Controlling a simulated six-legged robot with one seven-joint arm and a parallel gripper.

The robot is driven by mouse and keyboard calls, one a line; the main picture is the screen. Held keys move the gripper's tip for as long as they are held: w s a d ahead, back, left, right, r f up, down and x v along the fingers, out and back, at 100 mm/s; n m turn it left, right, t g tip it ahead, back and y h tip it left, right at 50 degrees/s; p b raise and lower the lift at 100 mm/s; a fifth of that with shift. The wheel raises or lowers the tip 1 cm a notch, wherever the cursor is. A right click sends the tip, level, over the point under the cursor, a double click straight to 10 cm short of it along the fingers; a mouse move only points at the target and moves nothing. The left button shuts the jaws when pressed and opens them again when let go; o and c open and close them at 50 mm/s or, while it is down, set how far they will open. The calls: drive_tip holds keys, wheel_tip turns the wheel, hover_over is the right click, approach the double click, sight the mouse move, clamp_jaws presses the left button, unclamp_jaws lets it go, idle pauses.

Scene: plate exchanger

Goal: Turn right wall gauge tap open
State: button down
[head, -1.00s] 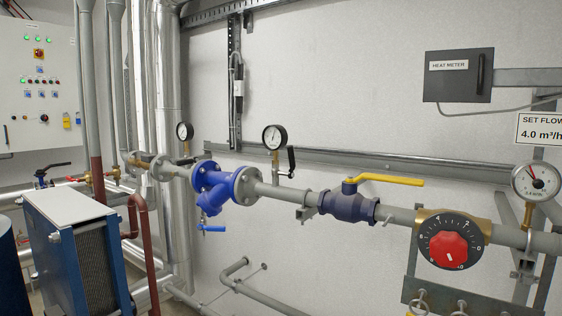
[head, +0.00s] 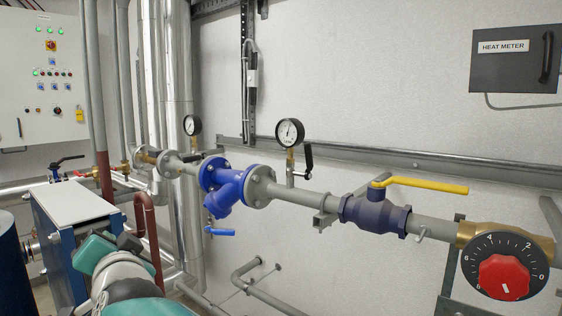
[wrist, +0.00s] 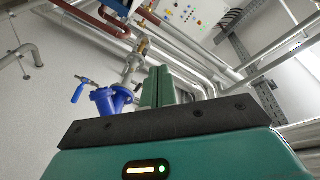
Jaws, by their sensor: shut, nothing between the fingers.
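The right wall gauge (head: 290,132) has a white dial and stands on a short brass stem above the grey pipe. A second, smaller gauge (head: 192,125) stands farther left. My gripper (wrist: 157,72) shows in the wrist view as green fingers, shut together and empty, beyond a dark plate. No gauge tap is clearly visible in the wrist view.
A blue strainer (head: 225,185) sits left of the gauge and shows in the wrist view (wrist: 112,102). A ball valve (head: 375,212) with a yellow lever and a red dial knob (head: 504,277) are to the right. A metal rail (head: 400,160) runs behind. Wall above is mostly clear.

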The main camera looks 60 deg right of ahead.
drive_tip(key=s+d+r+m+g+h, duration=0.25)
drive_tip(key=d+r+m+h, duration=0.25)
drive_tip(key=d+m+h, duration=0.3)
drive_tip(key=m+g+h, duration=0.6)
drive_tip(key=m+g, duration=1)
drive_tip(key=g, duration=0.1)
approach(306, 151)
drive_tip(key=x, duration=0.4)
drive_tip(key=f+x, duration=0.1)
drive_tip(key=x, duration=0.1)
drive_tip(key=shift+d+r, duration=0.1)
drive_tip(key=shift+d, duration=0.45)
drive_tip(key=shift+s+d+r, duration=0.2)
drive_tip(key=shift+d+r, duration=0.5)
drive_tip(key=shift+r, duration=0.05)
